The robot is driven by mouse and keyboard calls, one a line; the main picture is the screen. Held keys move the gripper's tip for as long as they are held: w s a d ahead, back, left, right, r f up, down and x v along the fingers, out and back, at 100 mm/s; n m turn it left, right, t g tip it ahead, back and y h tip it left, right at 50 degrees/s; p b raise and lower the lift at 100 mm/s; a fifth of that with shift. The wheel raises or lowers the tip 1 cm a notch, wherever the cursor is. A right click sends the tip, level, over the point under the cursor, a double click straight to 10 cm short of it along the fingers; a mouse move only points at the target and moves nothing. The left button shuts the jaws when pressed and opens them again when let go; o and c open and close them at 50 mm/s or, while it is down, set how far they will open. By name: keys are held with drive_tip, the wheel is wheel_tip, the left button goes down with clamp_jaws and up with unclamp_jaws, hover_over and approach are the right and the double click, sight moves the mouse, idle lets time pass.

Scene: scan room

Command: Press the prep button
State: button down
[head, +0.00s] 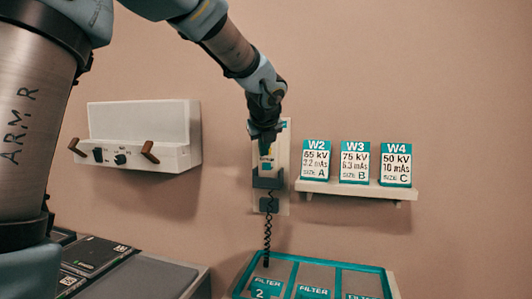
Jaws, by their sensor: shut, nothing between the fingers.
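A hand switch (269,204) with a coiled black cord hangs on a pale wall plate (284,150). Dark grey holder parts sit on the plate's lower half. My gripper (266,142) points down in front of the upper part of the plate, just above the dark holder. Its fingers are shut and empty. A small pale and teal part shows right below the fingertips. The prep button itself cannot be made out; it may be hidden behind my gripper. I cannot tell whether the fingertips touch anything.
A white wall box (145,125) with brown levers and dark knobs is at left. Teal cards W2 (316,160), W3 (354,162) and W4 (395,164) stand on a shelf (358,190) at right. A teal-edged filter tray (385,270) and a grey console (150,278) lie below.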

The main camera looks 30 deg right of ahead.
drive_tip(key=shift+s+a, duration=0.65)
drive_tip(key=shift+s, duration=0.05)
drive_tip(key=s+a, duration=0.1)
drive_tip(key=s, duration=0.1)
drive_tip(key=s+a, duration=0.1)
drive_tip(key=a, duration=0.1)
drive_tip(key=shift+s+a+b, duration=0.2)
drive_tip(key=shift+s+b, duration=0.15)
drive_tip(key=shift+b, duration=0.05)
idle(0.8)
